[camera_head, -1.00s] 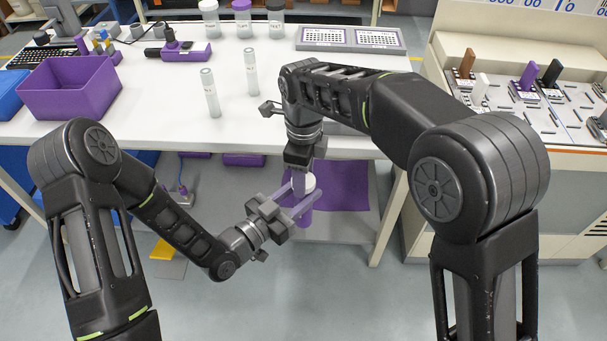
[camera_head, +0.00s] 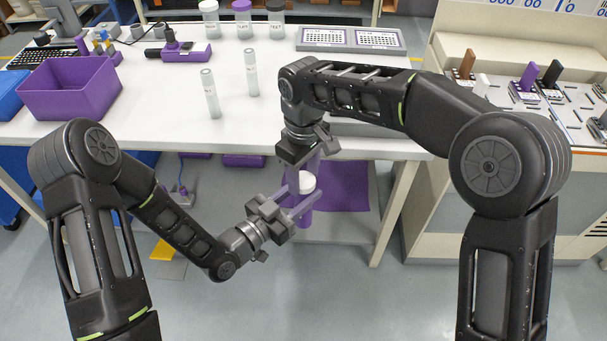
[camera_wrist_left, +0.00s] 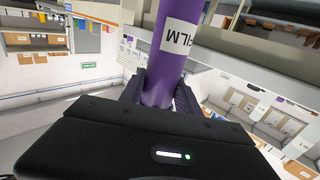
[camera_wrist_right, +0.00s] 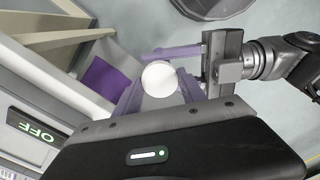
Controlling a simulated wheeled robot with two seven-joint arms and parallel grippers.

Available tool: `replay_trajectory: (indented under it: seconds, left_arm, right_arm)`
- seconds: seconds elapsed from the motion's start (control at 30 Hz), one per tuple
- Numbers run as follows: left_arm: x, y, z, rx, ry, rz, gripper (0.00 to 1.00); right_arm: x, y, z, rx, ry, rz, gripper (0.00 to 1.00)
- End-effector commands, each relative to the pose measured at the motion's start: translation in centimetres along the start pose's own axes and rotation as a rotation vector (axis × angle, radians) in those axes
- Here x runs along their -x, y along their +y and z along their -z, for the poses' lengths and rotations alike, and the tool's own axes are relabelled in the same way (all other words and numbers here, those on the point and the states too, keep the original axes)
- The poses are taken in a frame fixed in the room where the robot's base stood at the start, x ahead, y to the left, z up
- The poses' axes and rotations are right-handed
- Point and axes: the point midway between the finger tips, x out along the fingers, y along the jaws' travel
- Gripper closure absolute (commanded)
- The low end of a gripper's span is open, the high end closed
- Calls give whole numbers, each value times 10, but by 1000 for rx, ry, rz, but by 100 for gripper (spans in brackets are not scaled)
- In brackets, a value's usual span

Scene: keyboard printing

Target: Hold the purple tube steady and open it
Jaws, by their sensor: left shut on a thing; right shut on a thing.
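The purple tube (camera_head: 306,216) is upright in front of the table, with a white cap (camera_head: 307,184) on top. My left gripper (camera_head: 302,207) is shut around the tube from the side. In the left wrist view the tube (camera_wrist_left: 165,80) stands between the fingers and carries a white label, partly cut off. My right gripper (camera_head: 305,180) comes down from above and is shut on the cap, its fingers on either side. The cap (camera_wrist_right: 159,78) shows as a white disc between the fingers in the right wrist view. Whether the cap has loosened cannot be told.
The white table (camera_head: 150,85) stands just behind the grippers. Two clear tubes (camera_head: 210,93) stand near its front, with lidded jars (camera_head: 243,18) behind. A purple bin (camera_head: 70,88) is at the left. A machine bench (camera_head: 540,130) stands at the right.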

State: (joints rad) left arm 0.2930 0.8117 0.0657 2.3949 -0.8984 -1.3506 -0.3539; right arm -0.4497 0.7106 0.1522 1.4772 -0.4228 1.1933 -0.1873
Motion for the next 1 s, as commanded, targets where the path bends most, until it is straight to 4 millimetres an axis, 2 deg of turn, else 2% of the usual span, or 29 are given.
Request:
replay_trajectory:
  seconds: [0.4, 0.6, 0.73, 1.0]
  left_arm:
    - [0, 0, 0, 0, 0, -1, 100]
    - [0, 0, 0, 0, 0, -1, 100]
    - [0, 0, 0, 0, 0, -1, 100]
    - [0, 0, 0, 0, 0, -1, 100]
  right_arm:
    - [0, 0, 0, 1152, 0, 0, 100]
    - [1, 0, 0, 1652, -1, -2, 100]
    - [1, 0, 0, 1807, -2, -2, 100]
    - [1, 0, 0, 1803, -2, -3, 100]
